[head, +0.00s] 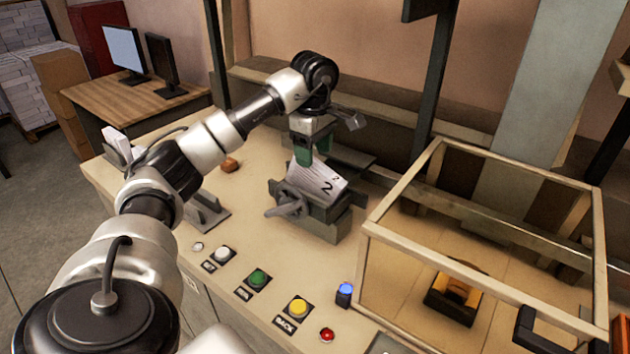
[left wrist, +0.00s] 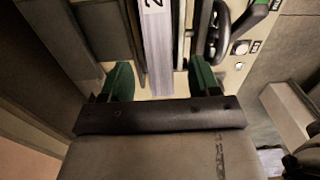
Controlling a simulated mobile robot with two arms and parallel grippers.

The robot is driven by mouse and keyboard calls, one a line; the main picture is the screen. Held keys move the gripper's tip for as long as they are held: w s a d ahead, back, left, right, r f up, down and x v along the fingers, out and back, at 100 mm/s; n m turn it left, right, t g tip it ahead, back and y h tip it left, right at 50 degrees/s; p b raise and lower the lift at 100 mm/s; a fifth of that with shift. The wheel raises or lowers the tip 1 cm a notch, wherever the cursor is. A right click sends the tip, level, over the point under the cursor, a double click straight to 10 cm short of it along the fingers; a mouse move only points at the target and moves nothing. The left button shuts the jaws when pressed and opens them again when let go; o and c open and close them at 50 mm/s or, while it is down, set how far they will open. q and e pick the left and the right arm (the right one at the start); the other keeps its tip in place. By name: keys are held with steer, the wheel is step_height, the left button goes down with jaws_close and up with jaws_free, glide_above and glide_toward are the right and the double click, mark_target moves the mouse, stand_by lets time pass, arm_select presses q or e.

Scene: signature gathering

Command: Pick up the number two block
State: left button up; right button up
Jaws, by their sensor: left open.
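The number two block (head: 318,180) is a white stack of sheets with a black "2" on its face. It sits tilted in a grey metal vise (head: 325,218) on the bench. My left gripper (head: 310,150) is open, with green fingertips, at the block's upper back edge. In the left wrist view the block (left wrist: 158,55) lies between the open fingers (left wrist: 160,80), with a gap on each side. Part of the block's top is hidden behind a finger in the head view. My right gripper is not in view.
A wood-framed clear box (head: 365,232) stands to the right of the vise. White, green and yellow buttons (head: 258,278) line the bench's front. A white block in a holder (head: 118,143) stands at the left. A dark post (head: 440,90) rises behind the vise.

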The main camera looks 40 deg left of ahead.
mark_target(315, 163)
arm_select(q)
steer(key=shift+f+p, duration=0.3)
steer(key=shift+f, duration=0.1)
step_height(315, 163, down, 3)
steer(key=shift+f+p, duration=0.15)
steer(key=shift+p, duration=0.65)
steer(key=shift+f, duration=0.4)
steer(key=shift+c, duration=0.2)
jaws_close()
steer(key=shift+r, duration=0.1)
